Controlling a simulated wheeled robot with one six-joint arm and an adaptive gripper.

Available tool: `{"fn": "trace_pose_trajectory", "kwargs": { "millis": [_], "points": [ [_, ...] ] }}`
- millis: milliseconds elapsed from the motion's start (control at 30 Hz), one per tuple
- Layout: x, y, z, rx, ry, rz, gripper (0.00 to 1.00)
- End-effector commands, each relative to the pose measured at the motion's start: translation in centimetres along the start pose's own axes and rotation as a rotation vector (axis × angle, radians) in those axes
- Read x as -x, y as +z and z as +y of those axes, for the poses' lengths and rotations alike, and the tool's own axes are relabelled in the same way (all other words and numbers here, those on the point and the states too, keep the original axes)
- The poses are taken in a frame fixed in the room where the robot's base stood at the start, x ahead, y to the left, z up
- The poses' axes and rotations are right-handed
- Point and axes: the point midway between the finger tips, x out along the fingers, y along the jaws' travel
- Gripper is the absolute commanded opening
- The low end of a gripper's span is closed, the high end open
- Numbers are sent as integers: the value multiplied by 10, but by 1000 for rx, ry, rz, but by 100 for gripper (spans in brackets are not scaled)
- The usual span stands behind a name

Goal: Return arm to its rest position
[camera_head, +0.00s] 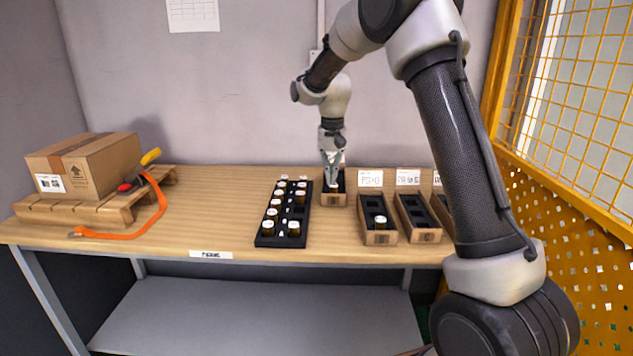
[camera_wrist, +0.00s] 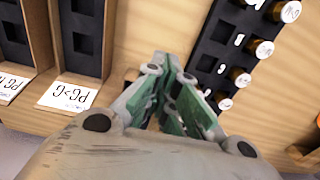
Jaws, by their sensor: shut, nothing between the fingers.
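My gripper (camera_head: 333,178) points down over the first wooden bin (camera_head: 334,200), just right of the black tray, in the head view. In the wrist view my gripper (camera_wrist: 167,60) has its green-lined fingers together and nothing held. My arm reaches from the lower right over the bench and is extended. The gripper hides part of this bin, so I cannot tell all that lies in it.
A black tray (camera_head: 268,240) holds several capped vials. More bins (camera_head: 378,238) with labels stand to the right, one with a vial. A cardboard box (camera_head: 85,165) sits on a small pallet at left, with an orange strap (camera_head: 150,212). A yellow mesh fence (camera_head: 580,90) stands right.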

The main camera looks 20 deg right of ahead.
Motion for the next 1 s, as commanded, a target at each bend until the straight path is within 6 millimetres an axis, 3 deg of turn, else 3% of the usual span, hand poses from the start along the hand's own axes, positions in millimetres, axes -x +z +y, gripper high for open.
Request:
{"fn": "trace_pose_trajectory", "kwargs": {
  "millis": [167,267,367,667,800,1000],
  "points": [
    [2,0,0,43,-1,2,0],
    [-15,16,8,122,16,-37,0],
    [-18,53,28,204,29,-77,0],
    [39,160,97,335,7,-31,0],
    [63,219,134,368,-9,32,0],
    [80,293,176,364,-31,158,0]
  ]
}}
